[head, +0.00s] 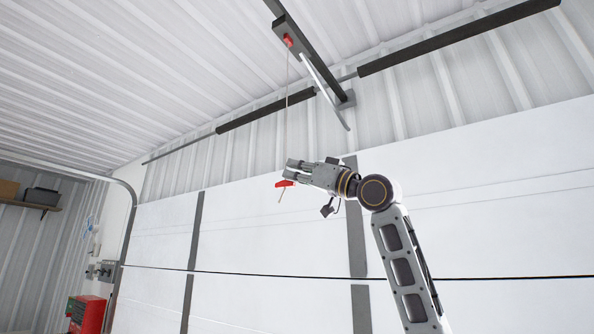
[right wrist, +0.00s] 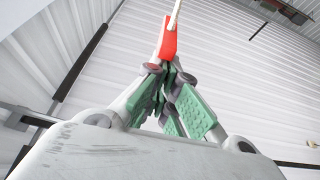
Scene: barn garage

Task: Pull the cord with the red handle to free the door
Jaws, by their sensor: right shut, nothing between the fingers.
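The red handle (head: 285,183) hangs on a thin pale cord (head: 286,120) that runs down from a red fitting (head: 288,40) on the overhead rail. My right gripper (head: 289,169) is beside the handle, its fingertips overlapping the cord just above it in the head view. In the right wrist view the red handle (right wrist: 168,38) shows just past the tips of the green-padded fingers (right wrist: 166,78), with the cord rising from it. The fingers are shut with nothing between them. Whether they touch the handle I cannot tell. My left gripper is not in view.
The white garage door (head: 255,235) with grey vertical strips stands closed behind my right arm. A dark overhead rail (head: 318,62) and a bent metal arm (head: 325,90) are above. A red tool chest (head: 87,314) and a wall shelf (head: 28,205) are at the left.

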